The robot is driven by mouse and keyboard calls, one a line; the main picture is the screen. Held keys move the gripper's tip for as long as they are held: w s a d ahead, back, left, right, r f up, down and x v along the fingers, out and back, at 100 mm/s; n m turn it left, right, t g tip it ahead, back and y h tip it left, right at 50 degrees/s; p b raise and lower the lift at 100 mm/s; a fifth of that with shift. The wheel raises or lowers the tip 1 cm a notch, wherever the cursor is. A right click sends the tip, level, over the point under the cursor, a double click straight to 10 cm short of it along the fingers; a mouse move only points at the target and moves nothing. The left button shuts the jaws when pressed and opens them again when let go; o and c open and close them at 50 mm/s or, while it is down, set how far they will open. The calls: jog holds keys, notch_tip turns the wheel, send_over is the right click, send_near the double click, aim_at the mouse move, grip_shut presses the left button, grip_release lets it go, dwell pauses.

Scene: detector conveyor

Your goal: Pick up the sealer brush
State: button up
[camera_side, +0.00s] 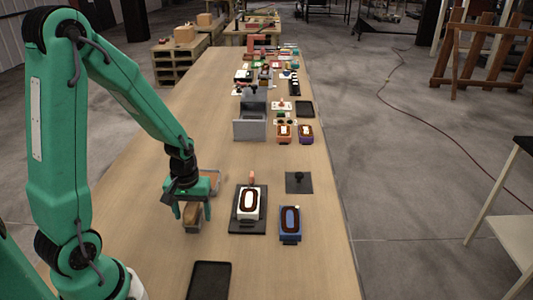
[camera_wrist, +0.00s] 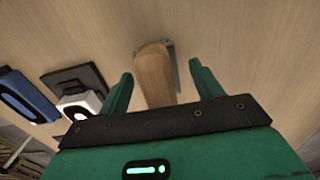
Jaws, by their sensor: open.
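A wooden, rounded handle, which looks like the sealer brush (camera_wrist: 154,75), lies on the table between my fingers in the wrist view. A thin grey piece shows at its far end. In the side view the wooden piece (camera_side: 192,219) shows below my gripper, partly hidden by the fingers. My gripper (camera_side: 192,208) points down over it at the left of the table. In the wrist view my gripper (camera_wrist: 160,73) is open, with one finger on each side of the wood and gaps visible. I cannot tell the brush's bristles.
A white block with a dark ring (camera_side: 249,203) stands on a black plate right of my gripper. A blue block (camera_side: 290,223) is farther right. A dark tray (camera_side: 209,281) lies in front. A grey box (camera_side: 250,128) and several small items stand farther back.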

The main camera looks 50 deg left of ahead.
aim_at(192, 205)
dwell(0.4)
jog(key=c, duration=1.1)
jog(key=shift+r, duration=0.2)
jog(key=shift+r, duration=0.85)
jog(key=shift+c, duration=0.2)
jog(key=shift+d+r, duration=0.2)
jog(key=shift+r, duration=0.45)
jog(key=shift+d+r, duration=0.2)
jog(key=shift+r, duration=0.4)
jog(key=s+d+r, duration=0.2)
jog(key=d+r, duration=0.4)
jog(key=d, duration=0.4)
jog(key=shift+s+d+r, duration=0.2)
jog(key=shift+s+d, duration=0.1)
jog(key=shift+s, duration=0.05)
